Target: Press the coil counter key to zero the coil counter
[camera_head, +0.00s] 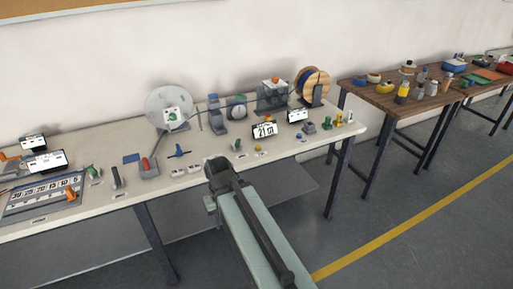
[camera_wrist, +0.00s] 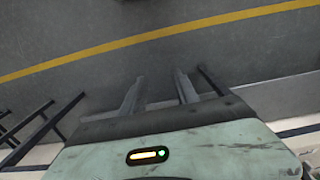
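A small display with large dark digits (camera_head: 264,130), which looks like the coil counter, stands on the long pale bench toward its right part in the head view. A small yellow knob or key (camera_head: 258,148) sits just in front of it, and a green one (camera_head: 237,145) is to its left. I cannot tell which is the counter key. My gripper (camera_head: 218,170) is at the bench's front edge, left of and nearer than the display, apart from it. The wrist view shows floor and my own pale green arm, with no counter.
The pale bench (camera_head: 110,200) carries a grey reel disc (camera_head: 160,99), a red-handled lever block (camera_head: 149,167), a wooden spool (camera_head: 313,83) and a number board (camera_head: 35,194). A wooden table (camera_head: 387,103) with bottles stands right. Floor (camera_head: 400,255) with a yellow line is open.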

